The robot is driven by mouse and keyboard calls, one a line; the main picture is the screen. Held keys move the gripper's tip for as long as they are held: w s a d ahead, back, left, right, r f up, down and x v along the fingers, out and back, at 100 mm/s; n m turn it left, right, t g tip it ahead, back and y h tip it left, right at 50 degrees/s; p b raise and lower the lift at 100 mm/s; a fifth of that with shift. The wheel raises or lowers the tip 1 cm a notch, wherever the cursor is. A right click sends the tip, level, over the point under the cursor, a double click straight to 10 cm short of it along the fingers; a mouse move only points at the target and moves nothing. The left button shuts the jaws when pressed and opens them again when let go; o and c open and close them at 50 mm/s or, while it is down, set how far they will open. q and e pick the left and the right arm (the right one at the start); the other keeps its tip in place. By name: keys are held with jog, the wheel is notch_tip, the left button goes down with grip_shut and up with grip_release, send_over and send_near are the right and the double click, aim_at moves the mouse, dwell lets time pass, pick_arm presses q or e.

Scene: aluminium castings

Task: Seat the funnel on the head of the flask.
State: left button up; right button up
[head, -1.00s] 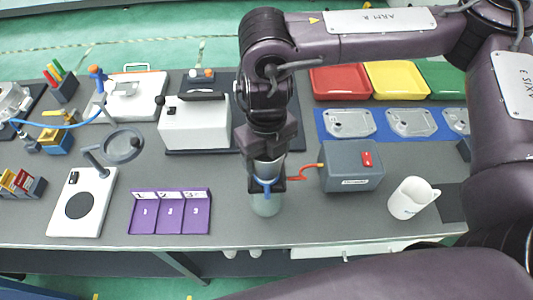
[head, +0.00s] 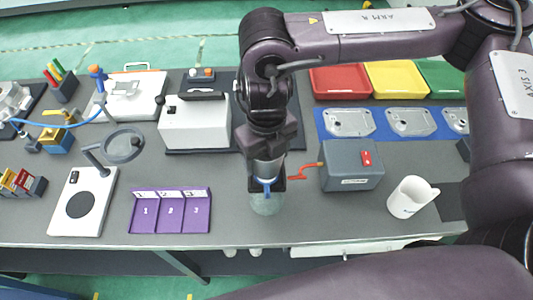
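The flask (head: 267,205) is a pale, see-through greenish vessel standing near the front edge of the grey bench. My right gripper (head: 267,184) points down directly above it. A small blue piece (head: 267,188), which looks like part of the funnel, shows at the fingertips over the flask's head. Most of the funnel is hidden by the gripper, so I cannot tell whether it touches the flask or how far apart the fingers are. My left gripper is not in view.
A grey box (head: 352,165) with a red switch and red lead stands right of the flask, with a white jug (head: 411,197) beyond. A purple numbered tray (head: 170,229) lies left. A white case (head: 195,122) stands behind left. Bare bench separates the tray and flask.

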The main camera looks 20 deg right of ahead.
jog(key=shift+p, duration=0.35)
dwell(0.5)
jog(key=shift+f+b, duration=0.8)
jog(key=shift+f, duration=0.25)
jog(key=o, duration=1.1)
jog(key=shift+r, duration=0.1)
notch_tip(320, 180, up, 8)
dwell(0.4)
